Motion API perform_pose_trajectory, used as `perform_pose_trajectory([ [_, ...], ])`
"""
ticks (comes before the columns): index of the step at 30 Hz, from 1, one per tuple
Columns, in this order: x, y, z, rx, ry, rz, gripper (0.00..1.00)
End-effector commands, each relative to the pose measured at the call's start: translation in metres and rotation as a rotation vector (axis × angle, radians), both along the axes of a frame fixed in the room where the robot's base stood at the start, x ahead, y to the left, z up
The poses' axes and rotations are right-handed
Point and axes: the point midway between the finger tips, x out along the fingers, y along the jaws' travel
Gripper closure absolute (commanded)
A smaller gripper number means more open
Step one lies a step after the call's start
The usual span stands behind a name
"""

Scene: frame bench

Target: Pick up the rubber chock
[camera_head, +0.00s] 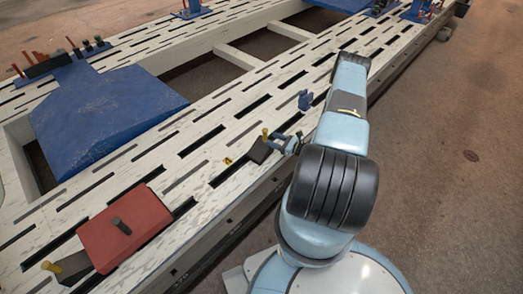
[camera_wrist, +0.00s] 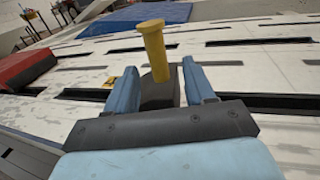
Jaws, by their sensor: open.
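A dark rubber chock (camera_head: 258,152) with an upright yellow handle sits on the slotted pale bench rail, near its front edge. In the wrist view the dark block (camera_wrist: 158,96) and its yellow handle (camera_wrist: 155,55) show between and just ahead of my fingers. My gripper (camera_head: 279,141) is open, with one blue finger on each side of the chock. I cannot tell whether the fingers touch it. Another dark piece (camera_head: 73,268) with a yellow knob lies at the lower left, partly hidden by a red block.
The red block (camera_head: 137,212) with a dark handle lies left on the rail. A small yellow item (camera_head: 228,161) is just left of the chock, and a small blue fitting (camera_head: 305,100) stands behind it. A blue sheet (camera_head: 105,112) covers part of the frame. Dark slots run along the rail.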

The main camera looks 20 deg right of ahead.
Motion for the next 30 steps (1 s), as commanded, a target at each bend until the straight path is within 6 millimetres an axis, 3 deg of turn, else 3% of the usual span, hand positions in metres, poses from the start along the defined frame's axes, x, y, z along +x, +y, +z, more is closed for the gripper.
perform_pose_trajectory([
  [13, 0.035, 0.03, -0.001, -0.002, -0.001, 0.001, 0.46],
  [23, 0.041, 0.033, -0.001, 0.0, 0.0, -0.001, 0.46],
  [30, 0.041, 0.033, -0.001, -0.001, -0.001, 0.0, 0.68],
])
